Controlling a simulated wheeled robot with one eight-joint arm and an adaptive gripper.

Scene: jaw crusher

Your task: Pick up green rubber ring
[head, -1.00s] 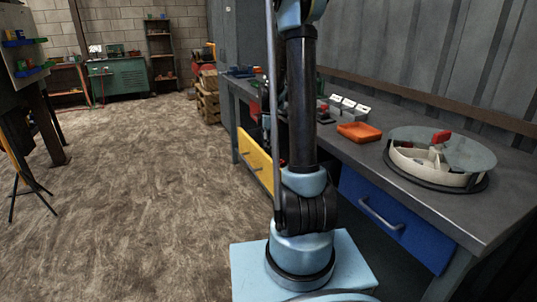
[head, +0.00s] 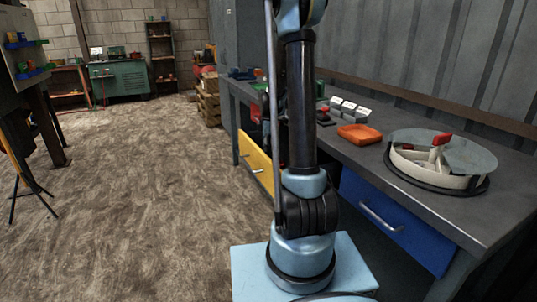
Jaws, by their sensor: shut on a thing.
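I cannot make out a green rubber ring for certain. A small green patch (head: 319,88) shows just right of my arm, on the bench, and is too small to identify. My arm rises from its base in the middle of the head view and runs out of the top of the picture. My gripper is not in view, so what it holds is hidden too. My arm also hides part of the bench behind it.
The grey workbench (head: 490,215) runs along the right wall. On it are an orange tray (head: 360,134), several small grey boxes (head: 349,108) and a round clear-lidded tray (head: 436,185) with a red knob (head: 442,139). A yellow drawer (head: 256,163) and blue drawer (head: 385,215) face the open floor.

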